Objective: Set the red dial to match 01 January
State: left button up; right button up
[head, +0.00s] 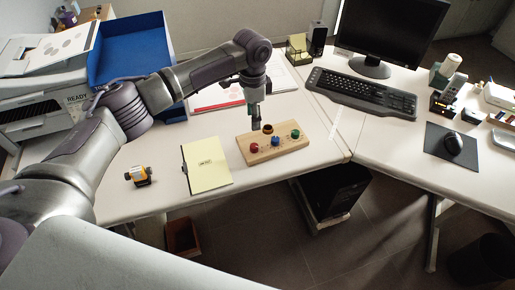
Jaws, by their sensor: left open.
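A light wooden board (291,148) lies on the desk and bears a red dial (254,148) at its left, a blue dial (276,141) in the middle and a green dial (295,134) at its right. A dark round piece (267,128) sits near the board's back edge. My left gripper (256,126) is open and points down over the back left part of the board, behind the red dial and apart from it. The dials' markings are too small to read. My right gripper is not in view.
A yellow notepad (208,168) with unreadable text lies left of the board, and an orange and black item (139,175) farther left. A red-edged sheet (214,103) lies behind. A blue tray (135,50), printer (40,105), keyboard (362,93) and monitor (388,30) stand around.

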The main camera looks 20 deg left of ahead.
pick_arm(q)
send_over(255, 145)
notch_tip(255, 145, down, 6)
jog(key=shift+w+a+r, duration=0.15)
notch_tip(255, 145, down, 5)
jog(key=shift+f, duration=0.4)
jog(key=shift+s+f, duration=0.2)
jog(key=shift+p, duration=0.3)
grip_shut()
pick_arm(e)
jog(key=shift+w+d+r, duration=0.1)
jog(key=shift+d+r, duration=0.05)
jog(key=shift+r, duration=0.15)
